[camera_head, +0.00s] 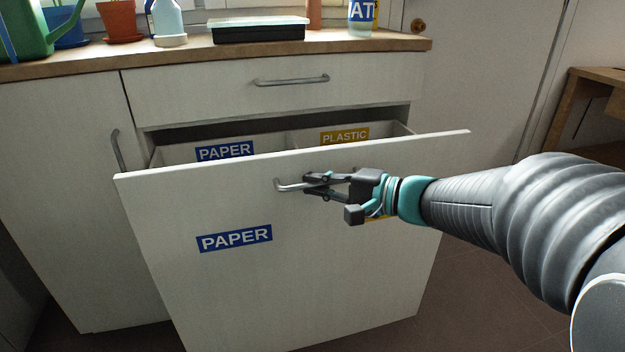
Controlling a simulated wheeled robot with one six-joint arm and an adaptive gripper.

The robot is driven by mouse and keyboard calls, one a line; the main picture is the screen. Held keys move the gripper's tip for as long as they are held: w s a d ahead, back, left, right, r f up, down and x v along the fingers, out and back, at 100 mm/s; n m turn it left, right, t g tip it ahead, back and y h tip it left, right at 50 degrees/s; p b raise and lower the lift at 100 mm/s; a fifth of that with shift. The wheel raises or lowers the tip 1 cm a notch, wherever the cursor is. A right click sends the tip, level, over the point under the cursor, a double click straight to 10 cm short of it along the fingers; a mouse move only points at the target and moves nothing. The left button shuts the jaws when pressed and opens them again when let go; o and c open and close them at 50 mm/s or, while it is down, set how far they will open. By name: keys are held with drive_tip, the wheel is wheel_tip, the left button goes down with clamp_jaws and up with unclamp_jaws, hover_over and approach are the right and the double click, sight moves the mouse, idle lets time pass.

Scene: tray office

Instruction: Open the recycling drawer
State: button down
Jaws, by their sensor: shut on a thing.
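The recycling drawer (200,195) is a tall white front marked with a blue PAPER label; a yellow label on it is mostly hidden behind my gripper. It stands partly pulled out from the cabinet. Inside, the tops of bins show with a blue PAPER label (225,151) and a yellow PLASTIC label (344,136). My gripper (306,183) is shut on the drawer's grey bar handle (284,186). The handle's left end shows; its right part is hidden by the fingers.
A shallow upper drawer with a bar handle (291,80) is shut above. A cabinet door (60,190) is shut at left. The wooden worktop (200,51) holds pots, bottles and a black box (258,31). A wooden table (590,95) stands at right. Brown floor (470,290) is clear right of the drawer.

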drive_tip(key=shift+s, duration=0.1)
drive_tip(key=c, duration=1.2)
unclamp_jaws()
drive_tip(key=shift+d, duration=0.15)
drive_tip(key=v, duration=1.1)
drive_tip(key=shift+s+d, duration=0.2)
drive_tip(key=shift+d, duration=0.15)
